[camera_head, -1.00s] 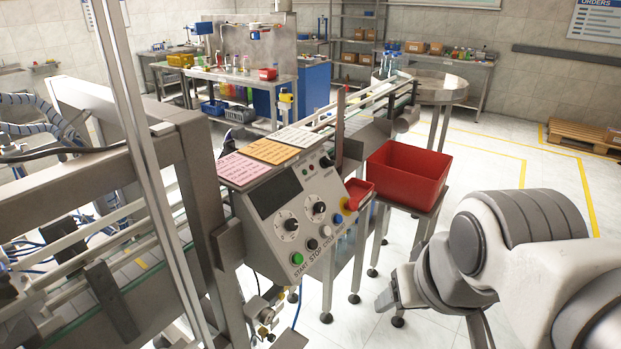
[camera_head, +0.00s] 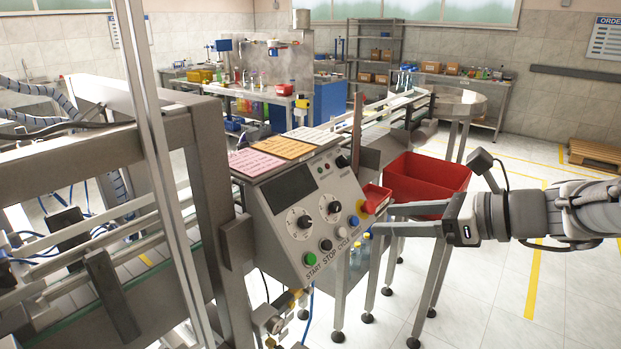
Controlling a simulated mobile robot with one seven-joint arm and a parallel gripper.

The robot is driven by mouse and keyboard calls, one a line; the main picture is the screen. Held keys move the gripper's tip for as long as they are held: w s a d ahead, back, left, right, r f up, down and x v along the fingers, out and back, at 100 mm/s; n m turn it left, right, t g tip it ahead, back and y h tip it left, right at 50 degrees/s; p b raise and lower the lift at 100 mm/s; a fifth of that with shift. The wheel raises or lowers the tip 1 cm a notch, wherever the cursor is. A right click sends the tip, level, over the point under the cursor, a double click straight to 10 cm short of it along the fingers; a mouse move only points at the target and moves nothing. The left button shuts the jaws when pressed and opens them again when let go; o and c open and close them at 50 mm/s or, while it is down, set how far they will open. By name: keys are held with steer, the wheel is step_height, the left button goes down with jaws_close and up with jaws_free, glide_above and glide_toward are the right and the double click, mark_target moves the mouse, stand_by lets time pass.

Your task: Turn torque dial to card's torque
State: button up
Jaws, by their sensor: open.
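A tilted grey control panel (camera_head: 290,250) carries two black knobs on white scales, a left dial (camera_head: 298,222) and a right dial (camera_head: 329,207). I cannot read which one is the torque dial or where they point. A pink card (camera_head: 254,162), an orange card (camera_head: 283,148) and a white card (camera_head: 312,135) lie side by side on top of the panel; their print is too small to read. My gripper (camera_head: 384,219) is open and empty, to the right of the panel, with its fingers pointing left towards it. It touches neither dial.
Below the dials are a green start button (camera_head: 310,258) and other buttons. A larger red crate (camera_head: 428,180) stands behind my gripper. A vertical post (camera_head: 160,170) stands left of the panel.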

mark_target(307, 221)
steer(key=b+x, duration=0.2)
steer(key=x, duration=1.5)
steer(key=shift+f+b, duration=0.15)
steer(key=shift+b, duration=0.2)
jaws_close()
